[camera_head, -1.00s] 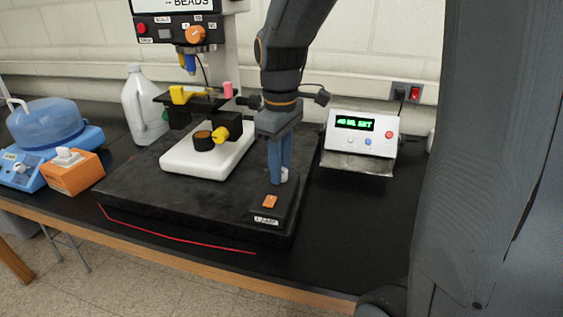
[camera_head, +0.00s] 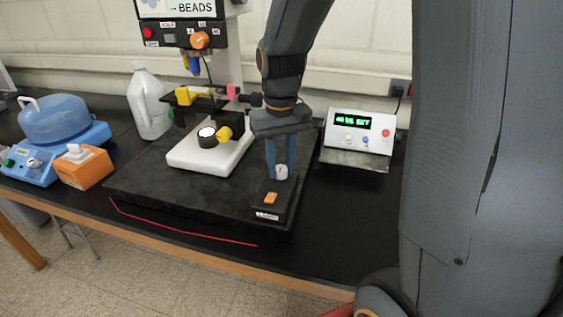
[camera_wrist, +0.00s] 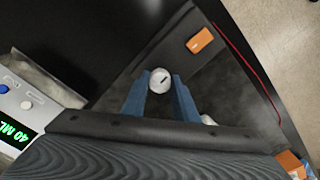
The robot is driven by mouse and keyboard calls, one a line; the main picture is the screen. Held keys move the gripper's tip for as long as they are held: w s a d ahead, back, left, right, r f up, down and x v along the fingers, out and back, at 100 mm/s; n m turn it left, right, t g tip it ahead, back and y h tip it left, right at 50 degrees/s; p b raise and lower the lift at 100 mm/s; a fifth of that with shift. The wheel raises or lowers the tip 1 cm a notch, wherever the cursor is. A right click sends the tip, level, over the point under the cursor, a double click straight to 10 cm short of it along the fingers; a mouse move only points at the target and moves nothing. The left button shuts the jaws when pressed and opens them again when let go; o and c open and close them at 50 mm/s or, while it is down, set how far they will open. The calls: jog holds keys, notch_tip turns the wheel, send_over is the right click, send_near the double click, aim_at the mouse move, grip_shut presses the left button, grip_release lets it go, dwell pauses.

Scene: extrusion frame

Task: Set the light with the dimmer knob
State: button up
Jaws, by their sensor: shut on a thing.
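The dimmer knob (camera_wrist: 160,80) is a small white round knob with a dark pointer mark, on a black lamp control box (camera_head: 268,212) at the front right of the dark base. The box has an orange rocker switch (camera_head: 270,198) and a label that seems to read LAMP. My gripper (camera_head: 282,170) points down over the box, its two blue fingers shut on the knob. In the wrist view the fingers (camera_wrist: 160,88) stand on either side of the knob. The light (camera_head: 207,131), a round disc on the white microscope foot, glows bright white.
A white display box (camera_head: 358,135) stands to the right. A yellow knob (camera_head: 224,133) sits beside the light. A white jug (camera_head: 150,105), a blue-lidded device (camera_head: 55,122) and an orange box (camera_head: 85,168) stand to the left. Black table is bare at front right.

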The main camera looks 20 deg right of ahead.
aim_at(281, 168)
dwell(0.3)
jog(key=o, duration=1.1)
jog(key=shift+c, duration=0.2)
jog(key=shift+r, duration=0.1)
jog(key=shift+r+b, duration=0.85)
jog(key=shift+r, duration=3)
